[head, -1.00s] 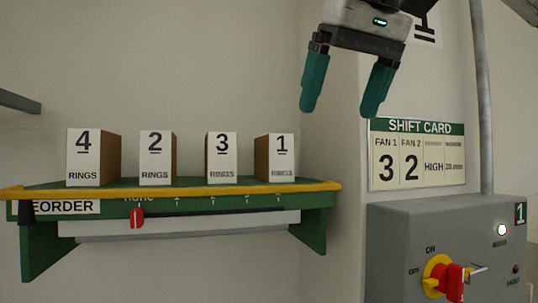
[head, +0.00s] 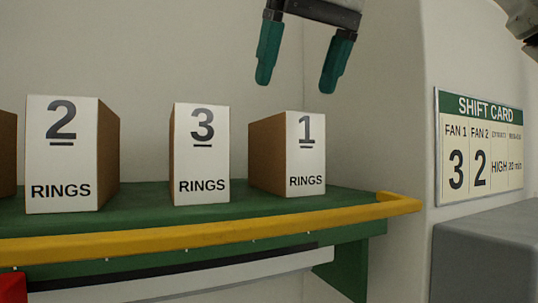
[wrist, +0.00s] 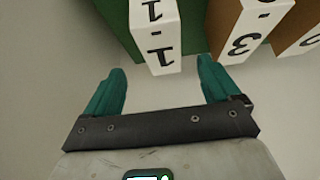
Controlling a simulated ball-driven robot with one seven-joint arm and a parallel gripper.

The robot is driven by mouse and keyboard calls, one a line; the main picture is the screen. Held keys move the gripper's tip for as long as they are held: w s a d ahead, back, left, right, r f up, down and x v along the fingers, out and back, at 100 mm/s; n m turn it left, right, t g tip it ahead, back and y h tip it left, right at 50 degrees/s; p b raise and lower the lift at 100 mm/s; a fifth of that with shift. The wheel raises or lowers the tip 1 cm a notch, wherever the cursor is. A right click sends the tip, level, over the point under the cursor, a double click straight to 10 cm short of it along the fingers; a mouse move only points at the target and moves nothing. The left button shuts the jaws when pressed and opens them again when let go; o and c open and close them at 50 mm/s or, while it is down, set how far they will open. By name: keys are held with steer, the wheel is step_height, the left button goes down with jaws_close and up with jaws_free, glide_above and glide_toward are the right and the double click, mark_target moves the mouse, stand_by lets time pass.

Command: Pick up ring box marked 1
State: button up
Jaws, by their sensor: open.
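The ring box marked 1 (head: 306,153) stands upright at the right end of the green shelf (head: 240,209), its white labelled face to the front and a brown side showing. My gripper (head: 297,84) is open and empty, above the box and apart from it. In the wrist view the box marked 1 (wrist: 157,40) appears upside down, beyond and between the open fingertips of my gripper (wrist: 163,80).
The box marked 3 (head: 201,150) stands left of box 1 with a gap, and the box marked 2 (head: 62,150) further left. A yellow rail (head: 200,235) runs along the shelf's front edge. A shift card (head: 480,150) and a grey cabinet (head: 485,255) are at the right.

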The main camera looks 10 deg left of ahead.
mark_target(278, 138)
steer(key=x, duration=1)
steer(key=shift+w+a+f, duration=0.2)
steer(key=shift+a+f, duration=0.05)
steer(key=c, duration=1.2)
steer(key=shift+r, duration=0.1)
steer(key=shift+r, duration=4.9)
